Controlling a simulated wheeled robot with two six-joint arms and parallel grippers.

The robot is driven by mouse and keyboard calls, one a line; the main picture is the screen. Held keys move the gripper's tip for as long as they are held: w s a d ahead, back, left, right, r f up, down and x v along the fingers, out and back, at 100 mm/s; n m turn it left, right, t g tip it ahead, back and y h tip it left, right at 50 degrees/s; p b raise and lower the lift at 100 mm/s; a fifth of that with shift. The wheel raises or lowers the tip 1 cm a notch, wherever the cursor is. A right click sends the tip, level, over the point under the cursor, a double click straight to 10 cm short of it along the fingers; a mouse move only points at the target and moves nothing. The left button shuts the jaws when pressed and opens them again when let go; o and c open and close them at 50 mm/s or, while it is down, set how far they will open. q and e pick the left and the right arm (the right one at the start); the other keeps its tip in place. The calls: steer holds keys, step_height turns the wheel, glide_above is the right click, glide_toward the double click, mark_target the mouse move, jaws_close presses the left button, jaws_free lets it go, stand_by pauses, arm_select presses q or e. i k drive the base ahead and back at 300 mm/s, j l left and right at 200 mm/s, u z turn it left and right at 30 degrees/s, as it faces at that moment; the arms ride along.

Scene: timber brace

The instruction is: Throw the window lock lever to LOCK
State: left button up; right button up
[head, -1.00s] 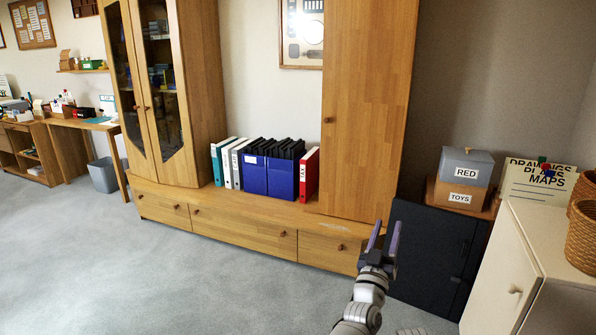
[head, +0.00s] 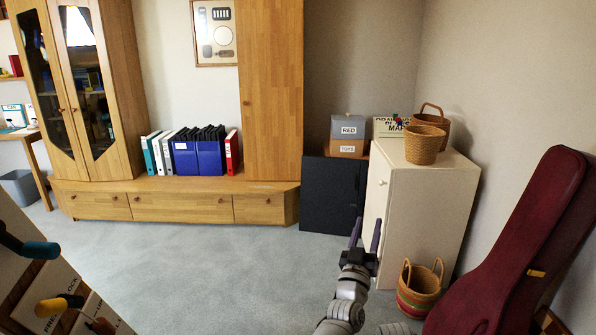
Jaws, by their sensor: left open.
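A tilted panel (head: 75,285) with levers shows at the lower left edge, cut off by the frame. It carries a lever with a teal grip (head: 41,250) and a lever with a yellow grip (head: 50,307). White labels lie beside them; one seems to begin "FREE", the rest is too small or cut off. I cannot tell which lever is the window lock lever or how it is set. My left gripper (head: 368,236) is open and empty above the carpet, well to the right of the panel. My right gripper is not in view.
A white cabinet (head: 425,205) and a striped basket (head: 419,288) stand right of my left gripper. A dark red instrument case (head: 520,245) leans at the right. A wooden wall unit (head: 180,207) is at the back. The grey carpet (head: 215,270) between is clear.

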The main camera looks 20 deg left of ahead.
mark_target(43, 309)
steer(key=k+l+z, duration=0.1)
steer(key=k+z, duration=0.4)
steer(key=k, duration=0.75)
steer(key=u, duration=1.65)
